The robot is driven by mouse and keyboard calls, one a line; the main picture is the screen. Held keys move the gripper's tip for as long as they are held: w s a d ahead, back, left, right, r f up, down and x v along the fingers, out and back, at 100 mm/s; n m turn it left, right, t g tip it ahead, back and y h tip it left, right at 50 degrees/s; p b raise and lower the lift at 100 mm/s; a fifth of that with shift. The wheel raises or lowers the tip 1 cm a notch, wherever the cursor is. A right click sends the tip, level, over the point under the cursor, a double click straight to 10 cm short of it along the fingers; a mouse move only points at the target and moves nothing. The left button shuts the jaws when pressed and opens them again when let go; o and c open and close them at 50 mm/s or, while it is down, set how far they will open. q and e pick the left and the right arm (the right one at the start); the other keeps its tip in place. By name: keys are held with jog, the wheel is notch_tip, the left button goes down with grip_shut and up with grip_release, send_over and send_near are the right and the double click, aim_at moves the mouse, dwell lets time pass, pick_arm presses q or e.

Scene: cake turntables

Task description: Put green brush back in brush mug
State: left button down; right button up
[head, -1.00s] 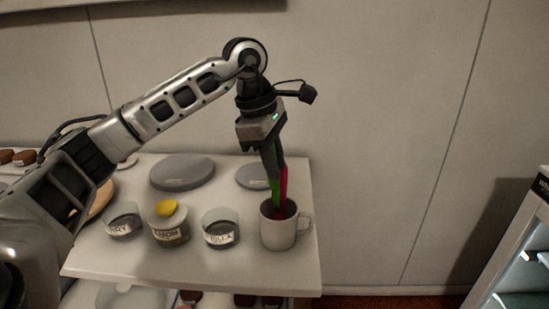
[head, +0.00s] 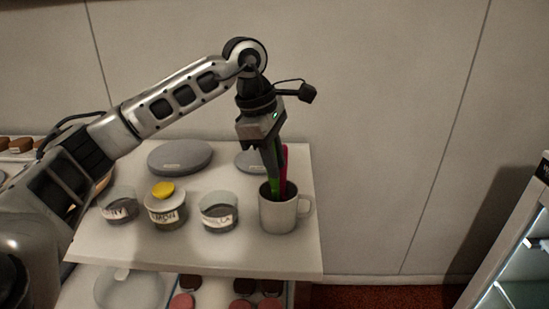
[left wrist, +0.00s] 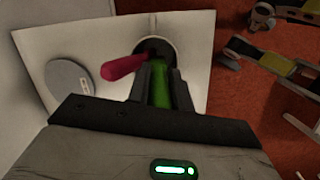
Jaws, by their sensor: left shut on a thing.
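The brush mug (head: 278,214) is a light grey mug with its handle to the right, upright near the front right corner of the white table. My left gripper (head: 275,172) points down over the mug, shut on the green brush (head: 277,187). The green brush's lower end is down inside the mug's opening, hidden by the wall. A red-pink brush (head: 284,165) stands in the mug just right of the fingers. In the left wrist view the green brush (left wrist: 161,90) lies between the fingers and the red-pink brush (left wrist: 122,67) leans left. My right gripper is not in view.
A large grey turntable (head: 180,157) and a smaller one (head: 250,162) lie behind. The table's right edge is close to the mug.

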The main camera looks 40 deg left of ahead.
pick_arm(q)
jog(key=shift+f, duration=0.15)
jog(key=shift+f+b, duration=0.95)
jog(key=shift+f, duration=0.15)
jog(key=c, duration=1.2)
grip_release()
jog(key=shift+o, duration=0.2)
